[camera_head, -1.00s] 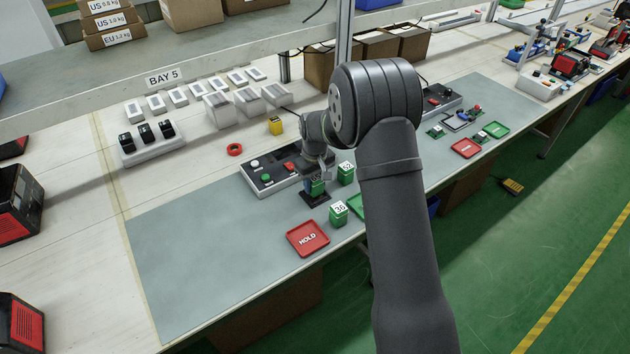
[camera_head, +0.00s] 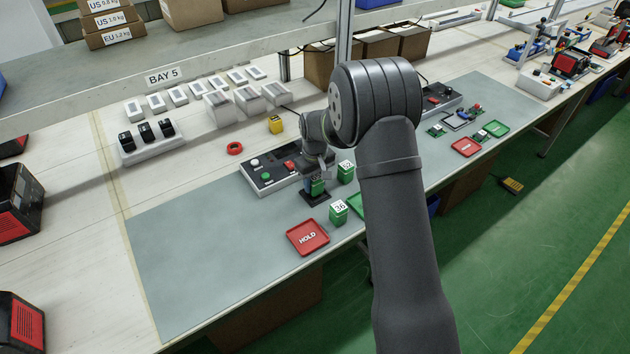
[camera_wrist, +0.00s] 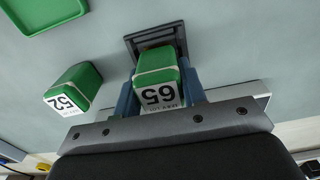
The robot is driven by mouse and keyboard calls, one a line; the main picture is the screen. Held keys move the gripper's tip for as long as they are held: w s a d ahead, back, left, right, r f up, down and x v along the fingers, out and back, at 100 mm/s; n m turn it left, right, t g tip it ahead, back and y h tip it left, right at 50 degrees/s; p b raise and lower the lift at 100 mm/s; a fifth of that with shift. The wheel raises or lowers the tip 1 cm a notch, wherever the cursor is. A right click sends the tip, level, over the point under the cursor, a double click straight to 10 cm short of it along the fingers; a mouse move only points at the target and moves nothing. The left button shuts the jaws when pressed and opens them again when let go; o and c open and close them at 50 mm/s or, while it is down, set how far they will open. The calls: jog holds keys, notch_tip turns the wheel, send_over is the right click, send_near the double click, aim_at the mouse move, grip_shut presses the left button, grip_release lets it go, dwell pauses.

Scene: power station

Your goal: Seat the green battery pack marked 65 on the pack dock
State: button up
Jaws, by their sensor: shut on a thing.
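The green battery pack marked 65 (camera_wrist: 158,82) has a white label on top and sits between the two blue fingers of my gripper (camera_wrist: 160,92) in the wrist view. My gripper is shut on it. In the head view the pack (camera_head: 317,187) is upright over the dark pack dock (camera_head: 314,199), beneath my wrist. The dock's dark frame (camera_wrist: 131,46) shows behind the pack in the wrist view. The pack appears in or just above the dock; how deep it sits is hidden.
A green pack marked 52 (camera_wrist: 75,88) stands beside the dock; a pack marked 36 (camera_head: 339,211) stands nearer the front edge. A red HOLD tray (camera_head: 307,238) lies at front, and a button box (camera_head: 264,175) behind. The mat at left is clear.

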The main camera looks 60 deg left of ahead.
jog(key=shift+f, duration=0.5)
jog(key=o, duration=1.2)
jog(key=shift+c, duration=0.2)
notch_tip(320, 180, up, 18)
jog(key=shift+f, duration=0.25)
notch_tip(320, 180, down, 18)
jog(key=shift+r, duration=0.35)
